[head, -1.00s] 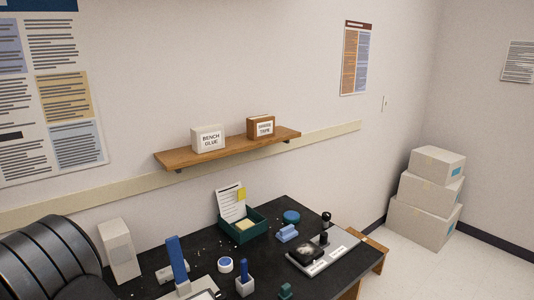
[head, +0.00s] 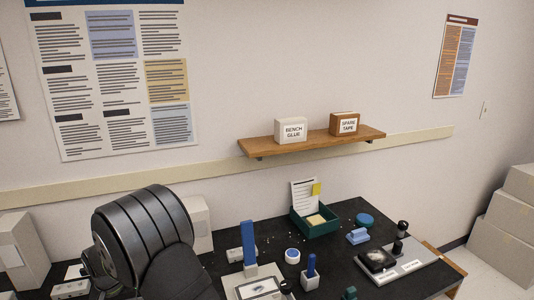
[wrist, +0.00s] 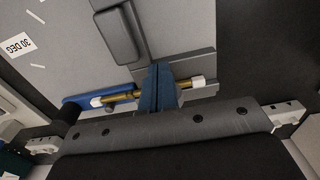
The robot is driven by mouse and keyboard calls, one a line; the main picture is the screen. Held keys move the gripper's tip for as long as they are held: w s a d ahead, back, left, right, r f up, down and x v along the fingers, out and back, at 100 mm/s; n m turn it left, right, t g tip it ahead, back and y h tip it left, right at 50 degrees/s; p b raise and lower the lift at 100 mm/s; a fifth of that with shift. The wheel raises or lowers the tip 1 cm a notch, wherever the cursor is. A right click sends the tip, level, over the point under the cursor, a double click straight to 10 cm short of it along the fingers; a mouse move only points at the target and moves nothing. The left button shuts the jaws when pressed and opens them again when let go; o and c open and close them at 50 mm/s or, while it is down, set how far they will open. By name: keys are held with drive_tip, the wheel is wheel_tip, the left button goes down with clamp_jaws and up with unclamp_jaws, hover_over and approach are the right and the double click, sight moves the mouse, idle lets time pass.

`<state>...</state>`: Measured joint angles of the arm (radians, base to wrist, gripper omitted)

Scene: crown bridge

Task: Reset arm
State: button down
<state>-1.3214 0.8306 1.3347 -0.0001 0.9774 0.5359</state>
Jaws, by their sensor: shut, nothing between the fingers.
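My gripper (wrist: 157,90) shows in the wrist view with its two blue fingertips pressed together and nothing between them. A brass rod with white ends (wrist: 124,97) shows behind the fingertips, beside a grey plate (wrist: 75,40); I cannot tell how far below them it is. A blue bar (wrist: 85,101) lies along the plate's edge near the rod's left end. In the head view my arm fills the lower left, and the gripper is out of sight.
The black bench (head: 335,262) holds a green tray (head: 318,231), a tall blue piece (head: 249,241), a white round jar (head: 292,256) and a grey fixture (head: 412,266) with a black-knobbed lever. A wooden shelf (head: 310,140) with two boxes hangs above. Cartons (head: 500,255) stand at right.

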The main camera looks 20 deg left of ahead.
drive_tip(key=shift+s+d, duration=1.05)
wheel_tip(320, 180, up, 8)
drive_tip(key=shift+w+a+r, duration=0.15)
drive_tip(key=shift+r, duration=0.05)
drive_tip(key=c, duration=2)
unclamp_jaws()
drive_tip(key=o, duration=1.8)
drive_tip(key=w+r, duration=0.2)
drive_tip(key=w+a+r, duration=0.1)
drive_tip(key=w+r, duration=0.1)
drive_tip(key=r, duration=0.1)
drive_tip(key=w+a+r, duration=0.1)
drive_tip(key=w+r, duration=0.1)
drive_tip(key=r, duration=0.1)
drive_tip(key=shift+w+a, duration=0.15)
drive_tip(key=shift+o, duration=1)
drive_tip(key=shift+f, duration=0.25)
wheel_tip(320, 180, down, 9)
drive_tip(key=shift+f, duration=0.1)
